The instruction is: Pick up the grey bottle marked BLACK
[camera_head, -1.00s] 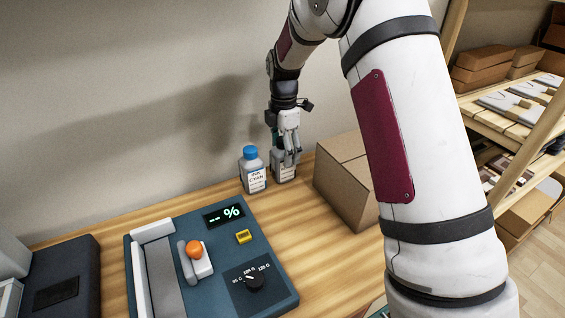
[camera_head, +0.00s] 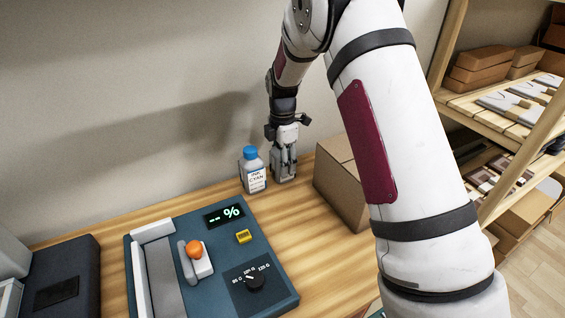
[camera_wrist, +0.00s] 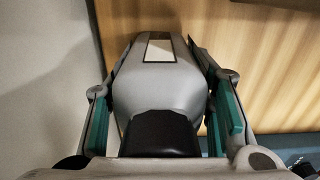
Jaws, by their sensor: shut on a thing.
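A grey bottle (camera_wrist: 160,85) with a black cap (camera_wrist: 160,132) fills the middle of the wrist view. A pale label shows on its far side; no wording can be read. My gripper (camera_wrist: 163,108) has its fingers with green pads on both sides of the bottle and is shut on it. In the head view my gripper (camera_head: 284,165) points down at the back of the table. The grey bottle there is mostly hidden behind the fingers, and its base appears at table height.
A grey bottle with a blue cap, labelled CYAN (camera_head: 254,172), stands close on the left. A cardboard box (camera_head: 342,185) stands on the right. The blue press (camera_head: 215,270) with an orange knob is in front. The wall (camera_head: 120,90) is behind.

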